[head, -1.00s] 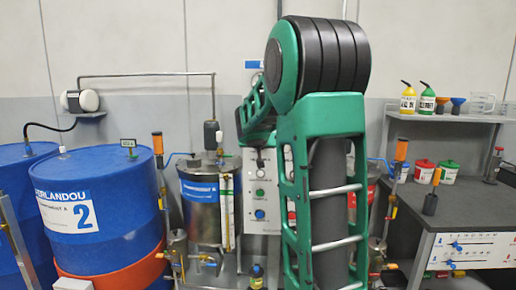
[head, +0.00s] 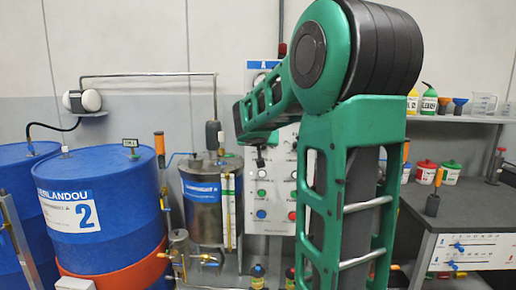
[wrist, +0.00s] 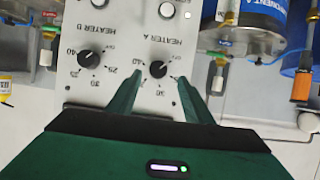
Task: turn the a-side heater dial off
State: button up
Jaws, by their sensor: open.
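The heater A dial (wrist: 158,69) is a black round knob on the white control panel (wrist: 120,25), which appears upside down in the wrist view. Numbers ring the knob; I cannot read its pointer setting for sure. My gripper (wrist: 160,77) is open, with one green finger on each side of the dial in the picture. Whether the fingers touch the knob I cannot tell. The panel (head: 254,222) also shows in the head view, partly behind my arm, where the dial cannot be made out clearly.
The heater B dial (wrist: 88,58) sits left of heater A in the wrist view. In the head view, a steel tank (head: 206,212) and blue drums (head: 125,185) stand left of the panel. A dark workbench (head: 465,208) stands at right.

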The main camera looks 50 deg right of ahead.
jog(key=shift+v, duration=2.7)
jog(key=shift+a, duration=0.1)
